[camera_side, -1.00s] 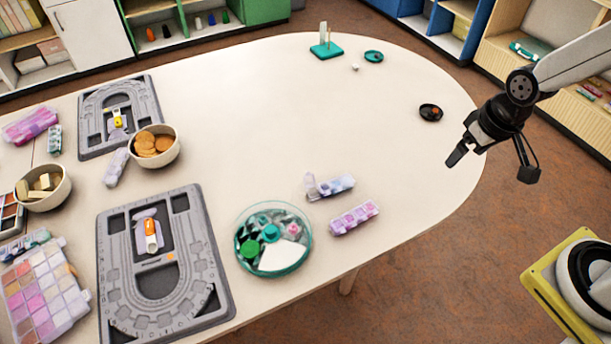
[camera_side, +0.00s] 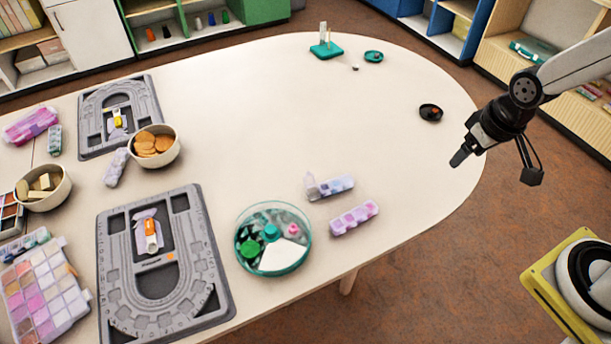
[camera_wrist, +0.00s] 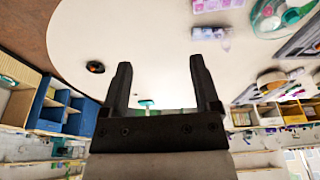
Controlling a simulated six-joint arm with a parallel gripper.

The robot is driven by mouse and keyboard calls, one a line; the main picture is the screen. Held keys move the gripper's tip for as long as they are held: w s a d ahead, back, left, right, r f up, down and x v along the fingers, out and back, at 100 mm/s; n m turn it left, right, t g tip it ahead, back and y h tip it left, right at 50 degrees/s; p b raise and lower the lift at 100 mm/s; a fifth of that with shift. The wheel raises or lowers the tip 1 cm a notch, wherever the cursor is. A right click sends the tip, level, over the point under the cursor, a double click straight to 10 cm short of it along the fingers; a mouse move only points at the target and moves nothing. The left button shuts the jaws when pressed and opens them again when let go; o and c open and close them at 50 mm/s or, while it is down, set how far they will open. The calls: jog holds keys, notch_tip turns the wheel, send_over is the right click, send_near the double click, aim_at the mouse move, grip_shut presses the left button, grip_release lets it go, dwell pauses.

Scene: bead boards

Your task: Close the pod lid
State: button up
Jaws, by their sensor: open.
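A pale purple-blue pod strip (camera_side: 336,187) lies near the right front edge of the table in the side view. One small lid (camera_side: 311,185) stands raised at its left end. In the wrist view the strip (camera_wrist: 207,33) is at the top, with the lid apparently at its right end. A second, pinker pod strip (camera_side: 354,217) lies in front of it, with its lids looking shut. My gripper (camera_side: 460,158) is open and empty, above the table's right end, well apart from both strips. Its two fingers (camera_wrist: 160,65) show spread in the wrist view.
A round teal-rimmed dish (camera_side: 239,262) stands left of the strips, beside a grey bead board (camera_side: 216,298). A small black dish (camera_side: 430,113) and a teal stand (camera_side: 327,51) are farther back. The table between my gripper and the strips is clear.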

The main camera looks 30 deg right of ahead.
jog(key=w, duration=0.1)
jog(key=g, duration=0.3)
send_over(309, 176)
jog(key=shift+m, duration=0.4)
jog(key=f, duration=1.5)
jog(key=shift+d+f, duration=0.2)
jog(key=shift+f, duration=0.2)
jog(key=shift+a+f, duration=0.25)
jog(key=shift+f, duration=0.1)
jog(key=shift+f, duration=3.75)
